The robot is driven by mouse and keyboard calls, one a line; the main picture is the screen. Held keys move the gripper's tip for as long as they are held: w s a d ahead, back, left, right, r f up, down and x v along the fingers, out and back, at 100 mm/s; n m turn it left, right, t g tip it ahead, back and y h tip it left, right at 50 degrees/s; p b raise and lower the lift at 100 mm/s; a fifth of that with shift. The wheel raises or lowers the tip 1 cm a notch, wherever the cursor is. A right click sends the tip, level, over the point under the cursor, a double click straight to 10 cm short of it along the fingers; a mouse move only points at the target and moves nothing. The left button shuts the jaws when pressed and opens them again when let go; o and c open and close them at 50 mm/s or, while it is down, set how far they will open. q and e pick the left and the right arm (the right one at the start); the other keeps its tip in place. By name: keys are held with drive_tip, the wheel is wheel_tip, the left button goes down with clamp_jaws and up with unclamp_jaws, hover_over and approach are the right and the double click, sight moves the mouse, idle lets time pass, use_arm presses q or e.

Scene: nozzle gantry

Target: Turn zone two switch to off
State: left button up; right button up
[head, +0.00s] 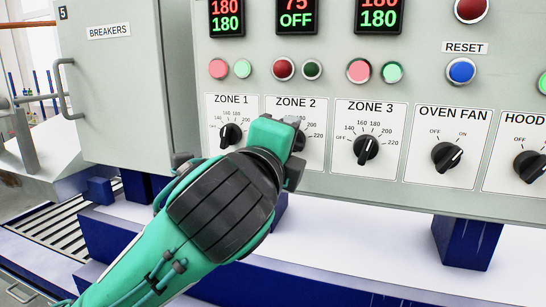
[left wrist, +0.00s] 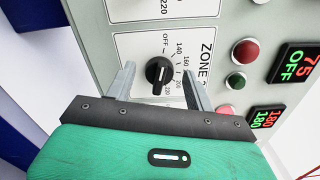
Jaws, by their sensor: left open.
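The zone 2 switch is a black rotary knob (left wrist: 158,72) on a white dial card marked OFF and 140 to 220. In the left wrist view its white line seems to lean toward the 220 end, but it is small. In the head view my left gripper hides most of the knob (head: 299,141) and its scale. My left gripper (head: 294,140) is at the zone 2 card. In the left wrist view its open fingers (left wrist: 159,70) stand on either side of the knob, with visible gaps. The zone 2 display (head: 296,14) reads 75 over OFF. My right gripper is not in view.
The zone 1 knob (head: 231,134) is close left of my gripper and the zone 3 knob (head: 366,149) is to its right. Oven fan (head: 447,157) and hood knobs (head: 529,166) are further right. Lamps and a blue reset button (head: 461,71) sit above. A breaker cabinet (head: 110,80) stands left.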

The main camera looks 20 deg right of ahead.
use_arm(q)
drive_tip(key=b+v, duration=0.4)
drive_tip(key=v, duration=0.9)
drive_tip(key=shift+s+a, duration=0.1)
drive_tip(key=shift+a, duration=0.05)
